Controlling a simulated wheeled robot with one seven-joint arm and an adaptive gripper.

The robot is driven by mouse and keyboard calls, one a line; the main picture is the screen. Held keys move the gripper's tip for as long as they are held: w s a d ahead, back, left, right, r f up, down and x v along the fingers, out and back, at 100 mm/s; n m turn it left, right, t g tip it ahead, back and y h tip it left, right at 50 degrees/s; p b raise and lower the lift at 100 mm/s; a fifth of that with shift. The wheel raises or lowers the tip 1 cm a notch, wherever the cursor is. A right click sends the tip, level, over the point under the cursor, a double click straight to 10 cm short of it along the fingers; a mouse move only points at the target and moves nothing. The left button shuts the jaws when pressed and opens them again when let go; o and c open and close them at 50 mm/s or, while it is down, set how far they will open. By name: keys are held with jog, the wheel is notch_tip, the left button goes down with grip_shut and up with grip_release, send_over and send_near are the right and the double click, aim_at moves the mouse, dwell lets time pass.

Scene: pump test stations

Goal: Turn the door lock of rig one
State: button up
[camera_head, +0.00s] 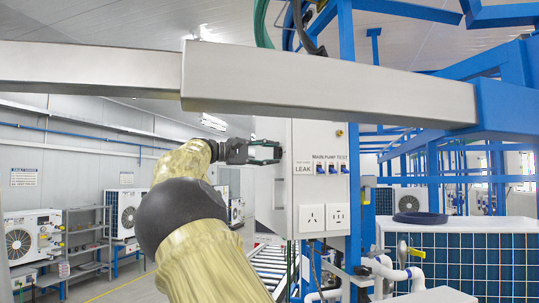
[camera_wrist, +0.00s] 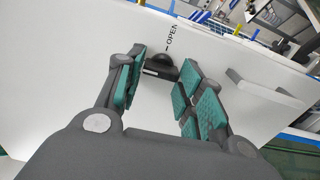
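The door lock (camera_wrist: 160,66) is a small black knob on a pale grey cabinet door (camera_wrist: 75,60), beside the printed word OPEN. In the wrist view my gripper (camera_wrist: 162,68) is open, with teal-padded fingers on the left and right of the knob. The visible pads look apart from the knob; exact depth cannot be told. In the head view my gripper (camera_head: 272,152) is at the left side of the rig's control cabinet (camera_head: 322,190), marked LEAK and MAIN PUMP TEST. The lock is hidden in that view.
A pale bar-like handle (camera_wrist: 265,95) stands out from the door right of my gripper. A large metal beam (camera_head: 330,85) crosses above my arm. A shelf rack (camera_head: 88,240) is at left.

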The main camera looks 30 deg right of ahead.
jog(key=shift+o, duration=1.4)
jog(key=v, duration=1.2)
